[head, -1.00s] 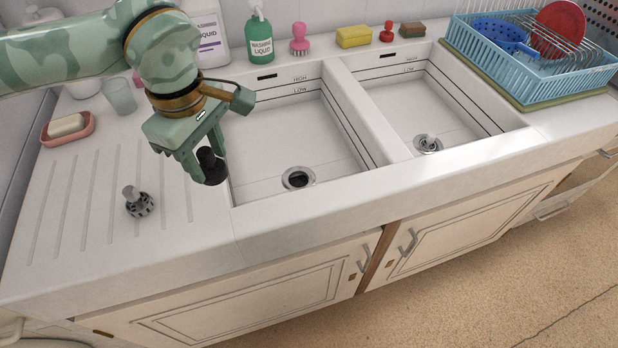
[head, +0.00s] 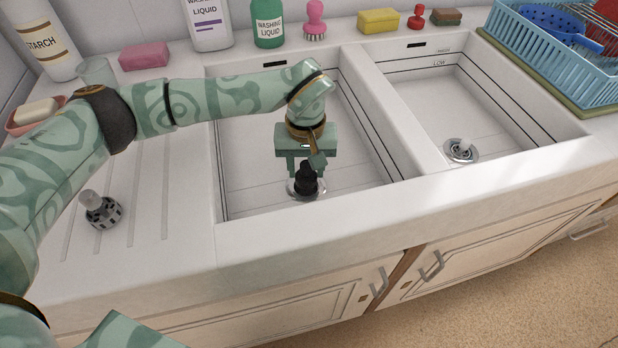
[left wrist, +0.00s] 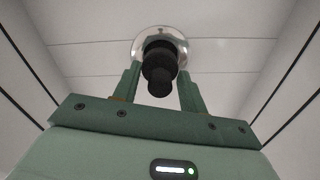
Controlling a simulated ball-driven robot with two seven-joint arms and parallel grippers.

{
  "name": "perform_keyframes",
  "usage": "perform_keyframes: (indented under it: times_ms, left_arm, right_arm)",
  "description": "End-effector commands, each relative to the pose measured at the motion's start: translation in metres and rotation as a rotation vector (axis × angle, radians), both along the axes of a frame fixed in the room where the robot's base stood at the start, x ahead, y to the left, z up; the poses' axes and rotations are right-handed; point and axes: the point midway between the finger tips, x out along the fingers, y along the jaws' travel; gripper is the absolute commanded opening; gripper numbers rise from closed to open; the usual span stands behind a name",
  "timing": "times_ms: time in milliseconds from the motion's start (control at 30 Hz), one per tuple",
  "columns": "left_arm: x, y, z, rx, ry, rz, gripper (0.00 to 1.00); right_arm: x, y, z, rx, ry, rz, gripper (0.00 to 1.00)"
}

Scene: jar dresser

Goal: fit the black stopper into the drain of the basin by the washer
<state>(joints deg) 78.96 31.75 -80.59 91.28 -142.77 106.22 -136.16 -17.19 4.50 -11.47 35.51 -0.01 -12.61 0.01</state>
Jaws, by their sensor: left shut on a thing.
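The black stopper (head: 307,181) is between the fingers of my left gripper (head: 306,172), which is shut on it inside the left basin (head: 252,165). The stopper stands about upright over the drain (head: 292,190), whose metal ring shows around it. In the left wrist view the stopper (left wrist: 160,68) covers the middle of the drain ring (left wrist: 186,43), between the two fingertips (left wrist: 160,80). I cannot tell whether it touches the drain or hangs just above it. My right gripper is not in view.
A grey strainer plug (head: 101,210) stands on the ribbed drainboard at left. The right basin (head: 430,110) has another plug (head: 460,150) in its drain. A divider separates the basins. Bottles, brushes and sponges line the back ledge; a blue dish rack (head: 540,60) stands at right.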

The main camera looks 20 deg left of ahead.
Motion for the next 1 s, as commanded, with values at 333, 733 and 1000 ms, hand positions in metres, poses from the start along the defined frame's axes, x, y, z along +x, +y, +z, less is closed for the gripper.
perform_keyframes:
  times_ms: [333, 733, 1000]
  left_arm:
    - [0.0, 0.0, -0.036, 0.0, 0.0, 0.0, 0.2]
    - [0.0, 0.001, -0.043, 0.002, 0.001, 0.001, 0.2]
    - [-0.003, 0.001, -0.052, 0.005, 0.008, 0.0, 0.48]
  right_arm:
    - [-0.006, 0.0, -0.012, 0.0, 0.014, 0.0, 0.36]
    - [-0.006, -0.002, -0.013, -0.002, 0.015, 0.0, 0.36]
    - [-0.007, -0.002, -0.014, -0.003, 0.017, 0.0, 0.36]
